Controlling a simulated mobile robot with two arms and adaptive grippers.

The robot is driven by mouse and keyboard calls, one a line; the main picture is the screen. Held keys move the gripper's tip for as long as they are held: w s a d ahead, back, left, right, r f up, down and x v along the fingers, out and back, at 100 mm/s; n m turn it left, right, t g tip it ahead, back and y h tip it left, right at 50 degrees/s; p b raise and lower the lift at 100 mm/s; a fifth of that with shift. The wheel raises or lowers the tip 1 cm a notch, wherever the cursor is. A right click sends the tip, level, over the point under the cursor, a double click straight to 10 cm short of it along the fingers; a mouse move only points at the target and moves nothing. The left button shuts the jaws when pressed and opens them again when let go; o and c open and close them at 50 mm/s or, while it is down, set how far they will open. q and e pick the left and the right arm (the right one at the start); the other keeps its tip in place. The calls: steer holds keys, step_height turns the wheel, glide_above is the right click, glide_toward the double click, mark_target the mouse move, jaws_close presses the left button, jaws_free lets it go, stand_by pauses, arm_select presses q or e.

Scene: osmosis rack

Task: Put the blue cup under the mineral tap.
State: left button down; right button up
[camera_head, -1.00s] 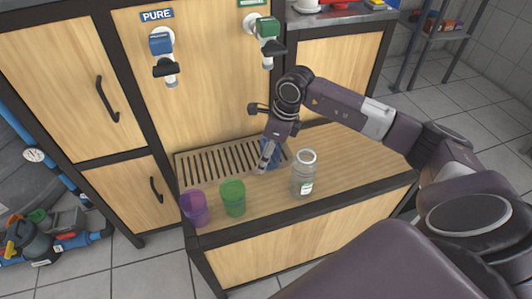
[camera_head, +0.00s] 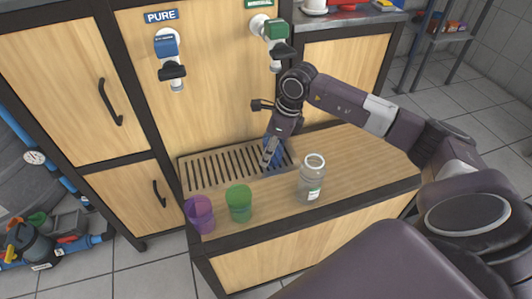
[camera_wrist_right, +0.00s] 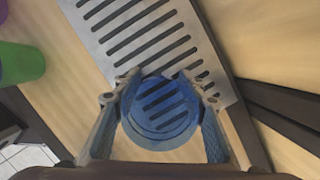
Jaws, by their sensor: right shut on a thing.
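The blue cup (camera_head: 275,148) is between the fingers of my right gripper (camera_head: 269,154), at the right end of the slotted drip tray (camera_head: 186,178). In the right wrist view the blue cup (camera_wrist_right: 160,112) shows from above, with a finger on each side and the slots visible through it. I cannot tell whether its base touches the tray. The mineral tap (camera_head: 276,42), with a green block, is on the wooden panel above and behind the cup. My left gripper is not in view.
The pure tap (camera_head: 170,60), with a blue block, is to the left. A purple cup (camera_head: 200,214), a green cup (camera_head: 239,203) and a glass jar (camera_head: 311,180) stand on the counter in front of the tray. The counter right of the jar is clear.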

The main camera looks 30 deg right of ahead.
steer(key=shift+w, duration=0.2)
steer(key=o, duration=1.2)
steer(key=shift+s+d+r, duration=0.1)
steer(key=shift+d+r, duration=0.05)
steer(key=shift+r, duration=0.35)
steer(key=v, duration=0.4)
steer(key=shift+s+d, duration=0.35)
steer(key=s+d, duration=0.3)
steer(key=s, duration=0.1)
steer(key=s+d, duration=0.4)
steer(key=shift+s+d, duration=0.15)
steer(key=shift+d, duration=0.05)
